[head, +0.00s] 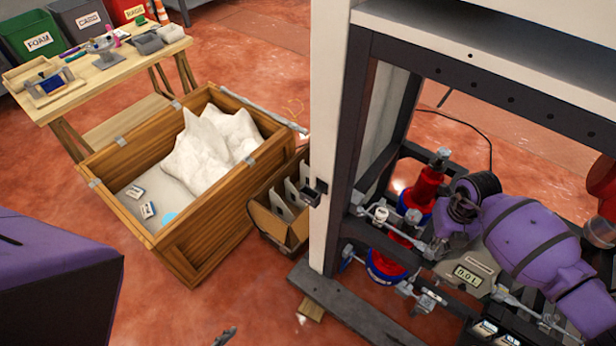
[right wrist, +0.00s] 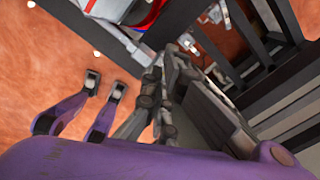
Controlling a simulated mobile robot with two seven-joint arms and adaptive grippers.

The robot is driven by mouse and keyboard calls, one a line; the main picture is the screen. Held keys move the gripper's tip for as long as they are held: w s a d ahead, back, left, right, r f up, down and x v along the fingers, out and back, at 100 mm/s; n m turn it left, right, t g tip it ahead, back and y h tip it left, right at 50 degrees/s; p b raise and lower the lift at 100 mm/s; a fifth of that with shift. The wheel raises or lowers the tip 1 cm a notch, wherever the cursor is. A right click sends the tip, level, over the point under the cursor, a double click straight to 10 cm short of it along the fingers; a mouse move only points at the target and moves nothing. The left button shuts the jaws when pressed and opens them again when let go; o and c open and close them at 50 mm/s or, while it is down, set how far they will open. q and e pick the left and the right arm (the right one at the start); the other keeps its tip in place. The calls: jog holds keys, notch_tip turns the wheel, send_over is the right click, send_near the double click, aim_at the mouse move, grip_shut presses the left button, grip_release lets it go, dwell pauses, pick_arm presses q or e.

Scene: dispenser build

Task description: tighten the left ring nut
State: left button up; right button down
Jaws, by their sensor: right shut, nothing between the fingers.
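Inside the dark metal frame (head: 362,110) of the dispenser stand red units with blue rings. One red unit (head: 429,183) is farther back; a nearer one has a blue ring (head: 378,268) near its base. I cannot tell which part is the left ring nut. My right gripper (head: 428,248) is at the end of the purple arm, beside the nearer unit, shut and empty; whether it touches anything is unclear. The right wrist view shows a red and blue part (right wrist: 148,14) at its top edge. A small grey piece (head: 225,338) at the bottom edge may be my left gripper's tip.
A wooden crate (head: 190,245) with white bags stands left of the frame. A cardboard box (head: 272,225) with grey parts sits between crate and frame post. A small display (head: 467,276) and several rods crowd the frame's interior. A workbench (head: 110,75) and bins are at the back left.

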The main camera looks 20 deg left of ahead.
pick_arm(q)
jog(key=shift+w+r, duration=0.2)
jog(key=shift+w, duration=0.15)
pick_arm(e)
jog(key=shift+s+f, duration=0.2)
jog(key=shift+s, duration=0.25)
pick_arm(q)
jog(key=shift+w+d+r+p, duration=0.1)
jog(key=shift+w+r+p, duration=0.4)
jog(key=shift+r, duration=0.1)
pick_arm(e)
jog(key=shift+s+a, duration=0.15)
jog(key=shift+s, duration=0.3)
dwell(0.9)
pick_arm(q)
jog(key=shift+w+r, duration=0.1)
pick_arm(e)
jog(key=shift+r, duration=0.1)
jog(key=shift+w+r+p, duration=0.2)
jog(key=shift+r+p, duration=0.2)
jog(key=shift+r, duration=0.25)
pick_arm(q)
jog(key=shift+w+r+t, duration=0.3)
jog(key=shift+r, duration=0.15)
jog(key=shift+f, duration=0.1)
pick_arm(e)
jog(key=shift+w, duration=0.15)
